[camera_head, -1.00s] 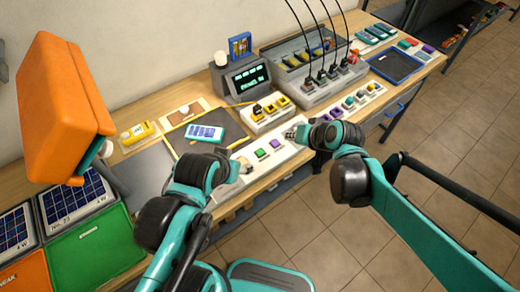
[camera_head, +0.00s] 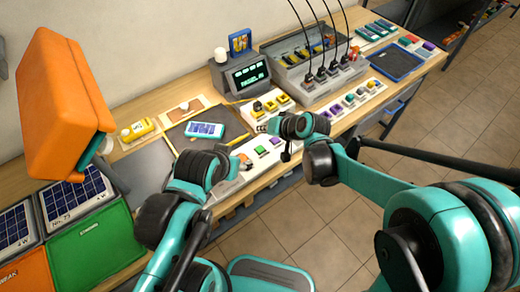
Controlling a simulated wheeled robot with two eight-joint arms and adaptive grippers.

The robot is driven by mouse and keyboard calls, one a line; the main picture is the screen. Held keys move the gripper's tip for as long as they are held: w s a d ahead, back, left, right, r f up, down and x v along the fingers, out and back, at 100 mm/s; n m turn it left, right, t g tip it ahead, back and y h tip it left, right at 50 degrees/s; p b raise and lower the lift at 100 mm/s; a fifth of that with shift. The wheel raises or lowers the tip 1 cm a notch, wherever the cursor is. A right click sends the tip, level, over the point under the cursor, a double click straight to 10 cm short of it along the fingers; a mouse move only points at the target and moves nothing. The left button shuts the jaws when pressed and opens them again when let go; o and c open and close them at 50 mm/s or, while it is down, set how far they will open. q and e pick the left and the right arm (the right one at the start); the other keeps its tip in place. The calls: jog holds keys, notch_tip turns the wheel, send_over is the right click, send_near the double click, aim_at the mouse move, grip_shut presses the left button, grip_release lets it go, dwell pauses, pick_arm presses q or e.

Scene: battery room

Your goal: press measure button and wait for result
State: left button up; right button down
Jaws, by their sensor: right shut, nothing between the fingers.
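A grey instrument (camera_head: 240,78) with a lit green-text display stands at the back of the bench; its text is too small to read surely. A white button panel (camera_head: 250,172) runs along the front edge, with a green button (camera_head: 260,150) and a purple button (camera_head: 275,141). I cannot tell which button is the measure button. My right gripper (camera_head: 262,128) is shut and empty, its tip pointing left just behind the purple button; contact cannot be made out. My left gripper (camera_head: 240,164) is at the panel's left part, its fingers largely hidden by its own wrist.
A teal device (camera_head: 204,130) lies on a dark mat (camera_head: 180,140). A white block with yellow parts (camera_head: 267,105) and a grey cabled rack (camera_head: 318,84) stand behind. A large orange object (camera_head: 62,105) fills the upper left. Open floor lies in front.

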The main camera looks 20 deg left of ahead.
aim_at(262, 150)
notch_tip(262, 150, down, 8)
jog(key=b, duration=0.5)
jog(key=shift+r+b, duration=0.1)
jog(key=shift+b, duration=0.3)
dwell(0.8)
jog(key=shift+f+b, duration=0.35)
jog(key=shift+f, duration=0.05)
jog(key=shift+f+b, duration=0.35)
dwell(0.5)
jog(key=shift+r, duration=0.1)
jog(key=shift+r+p, duration=0.65)
jog(key=shift+r, duration=0.1)
notch_tip(262, 150, up, 5)
jog(key=p, duration=0.4)
